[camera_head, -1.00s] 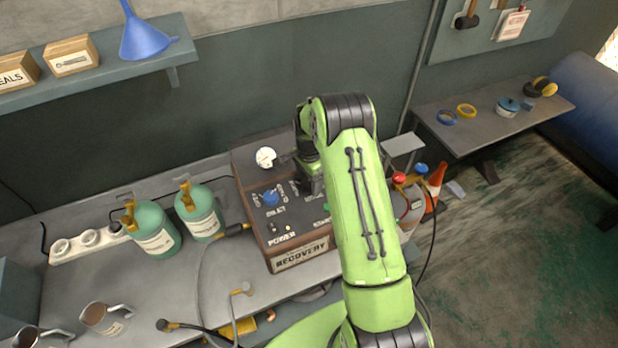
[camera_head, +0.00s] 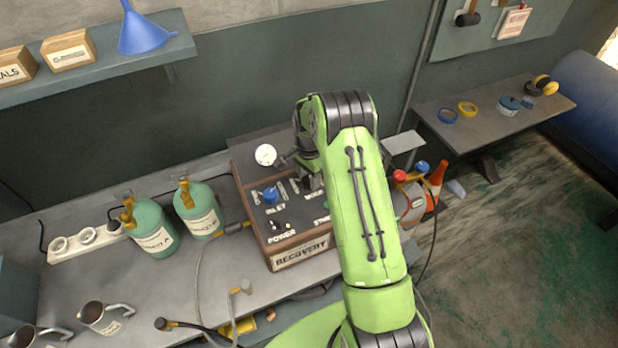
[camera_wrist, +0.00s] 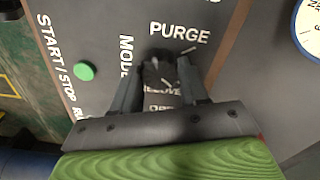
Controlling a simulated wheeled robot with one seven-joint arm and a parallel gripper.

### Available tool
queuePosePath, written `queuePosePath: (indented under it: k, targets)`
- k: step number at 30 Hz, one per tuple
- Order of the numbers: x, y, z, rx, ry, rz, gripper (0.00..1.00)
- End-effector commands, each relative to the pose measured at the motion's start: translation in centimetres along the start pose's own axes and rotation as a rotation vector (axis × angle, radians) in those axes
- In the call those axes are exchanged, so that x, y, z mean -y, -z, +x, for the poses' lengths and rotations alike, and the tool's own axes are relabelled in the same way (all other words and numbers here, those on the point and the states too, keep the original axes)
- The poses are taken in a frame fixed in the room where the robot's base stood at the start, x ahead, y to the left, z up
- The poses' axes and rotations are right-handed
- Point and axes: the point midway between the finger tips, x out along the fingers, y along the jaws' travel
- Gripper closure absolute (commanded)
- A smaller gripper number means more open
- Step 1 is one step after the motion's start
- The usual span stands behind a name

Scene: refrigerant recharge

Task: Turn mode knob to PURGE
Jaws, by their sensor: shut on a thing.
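The recovery unit (camera_head: 262,232) stands on the bench with its control panel facing up. In the wrist view, the dark mode knob (camera_wrist: 157,56) is between the fingertips of my gripper (camera_wrist: 161,66), which is shut on it. The knob is partly hidden by the fingers, and I cannot tell its exact pointing. The PURGE label (camera_wrist: 179,33) is just beyond the fingertips, with a short white mark below it. The MODE label (camera_wrist: 126,60) is left of the fingers, and RECOVER is partly covered between them. In the head view, my arm hides the knob.
A green start/stop button (camera_wrist: 84,71) is left of the knob in the wrist view. A gauge (camera_head: 265,155) and a blue inlet knob (camera_head: 271,195) are nearby on the unit. Two green cylinders (camera_head: 198,211) stand to the left, with hoses in front.

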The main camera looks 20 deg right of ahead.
Motion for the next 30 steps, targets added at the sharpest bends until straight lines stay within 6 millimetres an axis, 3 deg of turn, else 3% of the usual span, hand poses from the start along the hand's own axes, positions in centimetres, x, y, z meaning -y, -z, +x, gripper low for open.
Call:
queuePosePath:
  k: [30]
  targets:
    - [0.30,0.01,0.08,-0.007,0.004,-0.945,0.87]
